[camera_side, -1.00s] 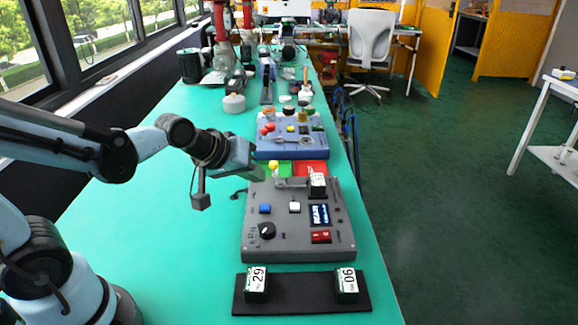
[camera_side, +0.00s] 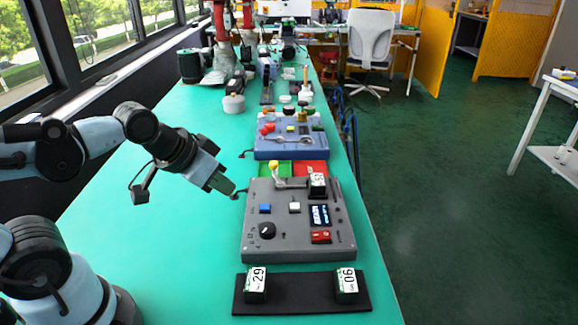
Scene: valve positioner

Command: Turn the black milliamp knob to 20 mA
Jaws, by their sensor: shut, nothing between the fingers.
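The black milliamp knob (camera_side: 267,230) sits on the lower left of the grey control box (camera_side: 290,247). Its scale marks are too small to read. My gripper (camera_side: 233,191) is shut and empty, above and left of the knob in the picture, near the box's left edge. It is apart from the knob and points down to the right. A small display (camera_side: 319,215) on the box is lit, but I cannot read its value.
A black plate (camera_side: 300,296) with two numbered blocks lies in front. A blue box (camera_side: 291,148) stands behind. The green table left of the box is clear.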

